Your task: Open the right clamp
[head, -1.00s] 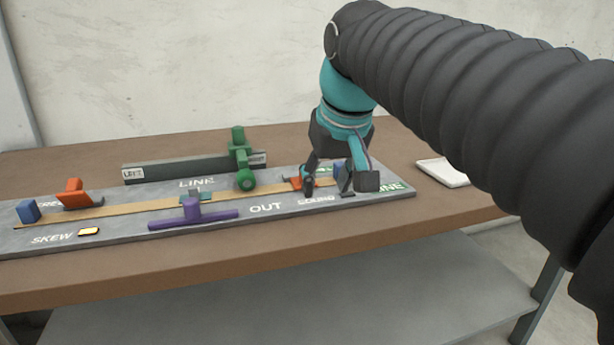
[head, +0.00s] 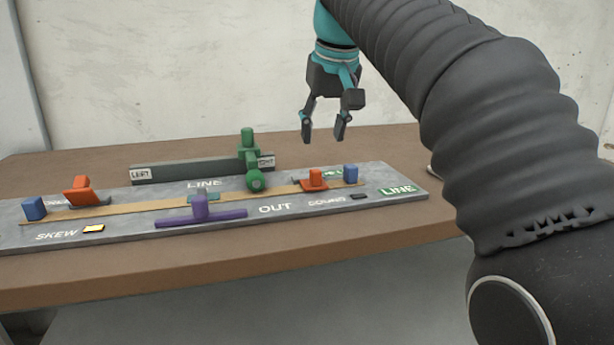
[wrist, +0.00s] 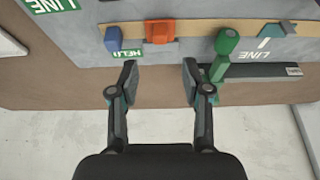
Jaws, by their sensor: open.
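The right clamp (head: 313,181) is a small orange-red block with an upright tab, sitting on the tan strip (head: 130,209) near the right end of the grey board. It also shows at the top of the wrist view (wrist: 160,31). I cannot tell whether it is open or closed. A green label (wrist: 126,53) by it appears to read HELD. My gripper (head: 323,136) is open and empty, raised above and apart from the clamp, fingers pointing down. In the wrist view its two fingers (wrist: 158,76) stand apart with nothing between them.
A blue block (head: 351,174) stands right of the clamp, and a green post with a knob (head: 255,180) stands left of it. A purple T-handle (head: 200,215), the left orange clamp (head: 82,191) and another blue block (head: 34,208) lie farther left. A dark rail (head: 195,168) runs behind.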

